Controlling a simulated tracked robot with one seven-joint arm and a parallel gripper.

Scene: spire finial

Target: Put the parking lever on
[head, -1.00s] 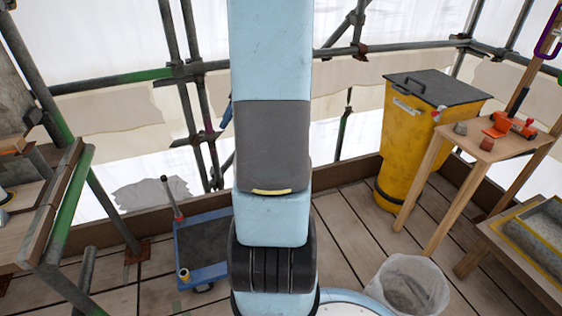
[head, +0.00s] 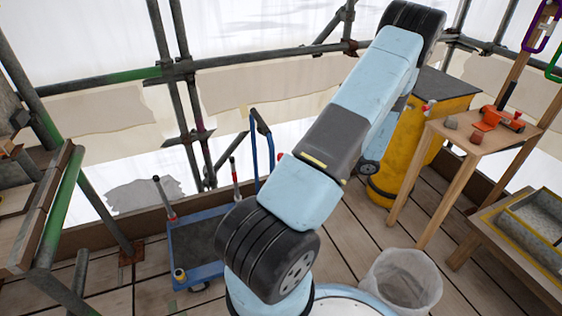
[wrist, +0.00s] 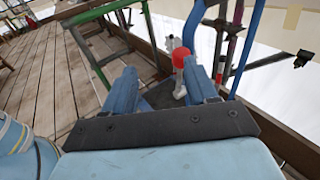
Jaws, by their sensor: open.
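A blue cart with a dark deck (head: 205,238) stands on the planks left of my arm in the head view. A blue push handle (head: 270,150) rises at its far end. Upright levers stand on it, one at the left (head: 165,197) and one with a red sleeve near the middle (head: 235,180). In the wrist view a red ball knob (wrist: 181,58) on a pale lever shows just beyond my gripper (wrist: 160,68), nearer the right finger. My gripper is open, with nothing between its fingers; the head view hides it behind my arm. I cannot tell which lever is the parking lever.
A yellow bin (head: 405,150), a wooden stand (head: 480,145) with an orange tool, and a lined waste basket (head: 402,280) are at the right. Scaffold poles (head: 180,70) run behind the cart. A green rail (head: 55,210) is at the left.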

